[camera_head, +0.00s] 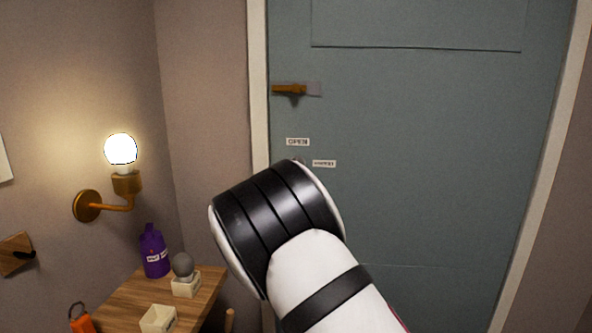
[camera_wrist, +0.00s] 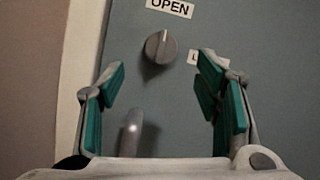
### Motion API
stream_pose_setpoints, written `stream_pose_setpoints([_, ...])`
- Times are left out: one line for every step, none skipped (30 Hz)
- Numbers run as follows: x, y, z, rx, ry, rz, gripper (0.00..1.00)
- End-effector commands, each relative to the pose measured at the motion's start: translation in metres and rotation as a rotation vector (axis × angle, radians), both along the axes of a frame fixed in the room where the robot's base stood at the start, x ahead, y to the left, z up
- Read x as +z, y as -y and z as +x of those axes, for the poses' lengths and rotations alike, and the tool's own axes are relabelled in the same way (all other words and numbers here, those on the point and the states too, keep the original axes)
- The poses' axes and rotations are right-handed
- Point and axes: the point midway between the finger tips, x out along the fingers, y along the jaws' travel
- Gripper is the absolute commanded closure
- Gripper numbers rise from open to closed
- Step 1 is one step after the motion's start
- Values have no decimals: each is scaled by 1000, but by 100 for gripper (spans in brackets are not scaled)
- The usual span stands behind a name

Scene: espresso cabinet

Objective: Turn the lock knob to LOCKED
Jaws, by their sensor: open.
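The lock knob (camera_wrist: 160,47) is a round grey dial with a raised grip on the blue-grey door, ahead of my gripper in the wrist view. Its light pointer mark faces up toward the OPEN label (camera_wrist: 170,7). A second label (camera_wrist: 208,60), mostly hidden by my right finger, sits to the knob's right. In the head view the OPEN label (camera_head: 298,142) and the second label (camera_head: 324,163) show on the door, while my arm hides most of the knob. My gripper (camera_wrist: 158,95) is open and empty, its teal-padded fingers apart from the knob.
A brass door handle (camera_head: 292,89) is on the door (camera_head: 430,170) above the labels. A lit wall lamp (camera_head: 121,150) is at left. A wooden table (camera_head: 125,290) at lower left holds a purple bottle (camera_head: 154,252) and a grey ball on a white block (camera_head: 185,285).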

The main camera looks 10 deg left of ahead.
Motion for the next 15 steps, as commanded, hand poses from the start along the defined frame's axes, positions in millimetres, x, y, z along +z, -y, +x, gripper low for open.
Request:
stream_pose_setpoints([4,1,10,-1,2,2,42])
stream_pose_setpoints([7,1,16,0,3,2,42])
stream_pose_setpoints([9,1,23,-1,2,1,42])
stream_pose_setpoints([12,2,28,-1,3,1,42])
stream_pose_setpoints([13,1,34,-2,1,1,42])
stream_pose_setpoints([16,1,40,-1,2,1,42])
stream_pose_setpoints([17,1,45,0,1,1,42])
stream_pose_setpoints([19,2,49,-1,1,2,42])
stream_pose_setpoints([21,2,54,-1,1,2,42])
stream_pose_setpoints([23,1,57,0,1,1,42])
stream_pose_setpoints([24,1,60,0,1,1,42])
stream_pose_setpoints([25,1,64,0,1,1,42])
stream_pose_setpoints([26,1,66,-1,0,1,42])
stream_pose_setpoints([26,2,68,-1,-1,1,42])
stream_pose_setpoints([27,2,70,-1,-1,1,42])
